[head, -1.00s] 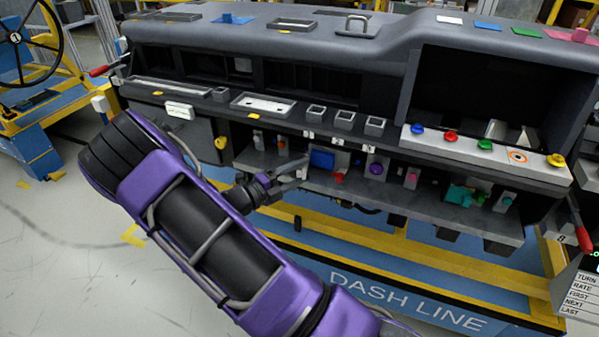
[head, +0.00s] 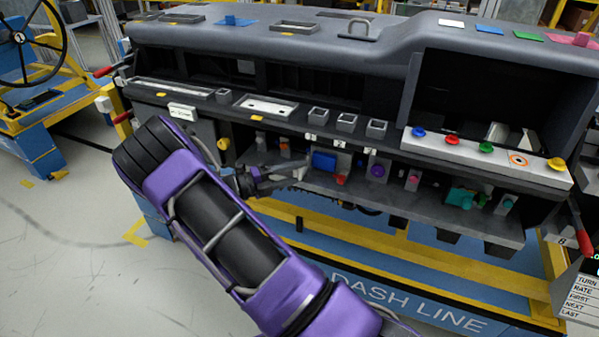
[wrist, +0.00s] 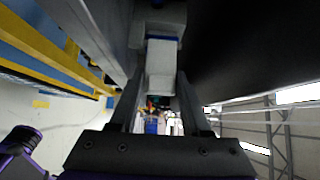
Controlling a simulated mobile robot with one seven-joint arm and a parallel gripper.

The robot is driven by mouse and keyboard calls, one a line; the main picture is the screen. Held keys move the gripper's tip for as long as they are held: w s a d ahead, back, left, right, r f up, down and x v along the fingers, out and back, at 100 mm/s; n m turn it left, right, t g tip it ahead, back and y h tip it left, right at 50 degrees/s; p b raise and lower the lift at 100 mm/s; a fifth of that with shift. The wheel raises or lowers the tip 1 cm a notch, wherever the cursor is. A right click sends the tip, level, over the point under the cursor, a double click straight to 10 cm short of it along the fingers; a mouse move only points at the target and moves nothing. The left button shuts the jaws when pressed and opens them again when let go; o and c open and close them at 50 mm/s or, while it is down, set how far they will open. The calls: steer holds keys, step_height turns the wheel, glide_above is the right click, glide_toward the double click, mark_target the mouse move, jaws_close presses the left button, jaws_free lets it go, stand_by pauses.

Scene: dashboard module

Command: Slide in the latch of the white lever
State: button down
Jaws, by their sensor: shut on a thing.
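In the wrist view a pale white block (wrist: 161,66), which looks like the white lever, sits between the two fingers of my gripper (wrist: 160,84). A blue strip and a grey housing (wrist: 158,14) show behind it. The fingers lie along both sides of the block and are shut on it. In the head view my gripper (head: 287,177) is at the left part of the dashboard's lower shelf, pointing right. The held part cannot be made out there, and I cannot tell the latch apart from the lever.
The shelf (head: 330,195) also carries a blue block (head: 324,161), a purple knob (head: 378,171) and a teal part (head: 460,197). An orange part (head: 285,146) stands close behind my gripper. The dashboard's overhang (head: 240,127) is just above. Open floor lies at the left.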

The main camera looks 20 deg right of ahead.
steer(key=shift+w, duration=0.1)
steer(key=c, duration=0.6)
jaws_free()
steer(key=shift+a, duration=0.1)
steer(key=a, duration=1.7)
steer(key=shift+w+a, duration=0.2)
steer(key=shift+w, duration=0.25)
